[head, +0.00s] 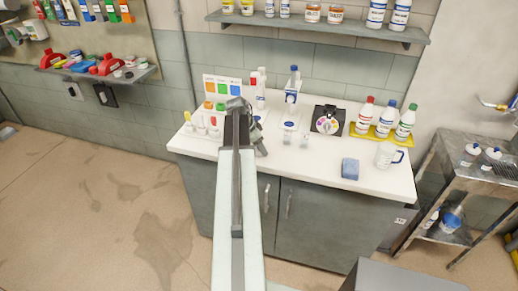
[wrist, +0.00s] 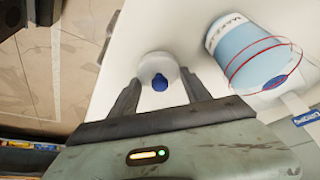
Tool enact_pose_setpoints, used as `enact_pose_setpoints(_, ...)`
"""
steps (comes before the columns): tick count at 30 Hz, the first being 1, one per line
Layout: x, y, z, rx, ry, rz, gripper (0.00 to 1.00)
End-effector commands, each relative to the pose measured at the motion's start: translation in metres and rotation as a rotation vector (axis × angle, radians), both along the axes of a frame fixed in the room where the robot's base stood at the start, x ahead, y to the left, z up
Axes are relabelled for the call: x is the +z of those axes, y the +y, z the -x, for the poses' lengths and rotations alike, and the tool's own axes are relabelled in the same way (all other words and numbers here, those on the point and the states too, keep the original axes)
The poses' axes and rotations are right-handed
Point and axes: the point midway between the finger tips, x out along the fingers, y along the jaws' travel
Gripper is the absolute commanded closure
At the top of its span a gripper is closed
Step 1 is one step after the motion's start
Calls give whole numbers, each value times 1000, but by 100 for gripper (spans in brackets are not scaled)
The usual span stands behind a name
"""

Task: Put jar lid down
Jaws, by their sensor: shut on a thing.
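In the wrist view, the jar lid (wrist: 158,66) is a pale round disc with a dark blue knob, between the two fingers of my gripper (wrist: 161,80). My gripper is shut on it. White countertop shows around the lid; whether the lid touches it or hangs above, I cannot tell. In the head view, my gripper (head: 240,106) is over the left part of the counter (head: 340,178), and my arm hides the lid there.
A pale blue container (wrist: 252,55) with a "MAKE-UP" label stands close right of the lid. Capped bottles (head: 384,120) on a yellow tray, a blue sponge (head: 350,168) and a measuring jug (head: 388,155) occupy the counter's right. The middle front is clear.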

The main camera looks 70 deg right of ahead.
Motion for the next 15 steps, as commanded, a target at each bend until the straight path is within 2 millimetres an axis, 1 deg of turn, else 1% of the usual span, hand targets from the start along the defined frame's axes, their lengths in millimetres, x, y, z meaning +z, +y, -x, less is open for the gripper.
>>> enact_pose_setpoints(2,-4,0,0,0,0,0,82)
enact_pose_setpoints(3,-2,0,0,0,0,0,33)
enact_pose_setpoints(4,-2,0,0,0,0,0,25)
enact_pose_setpoints(5,-2,0,0,0,0,0,22)
enact_pose_setpoints(15,0,0,-1,1,0,0,22)
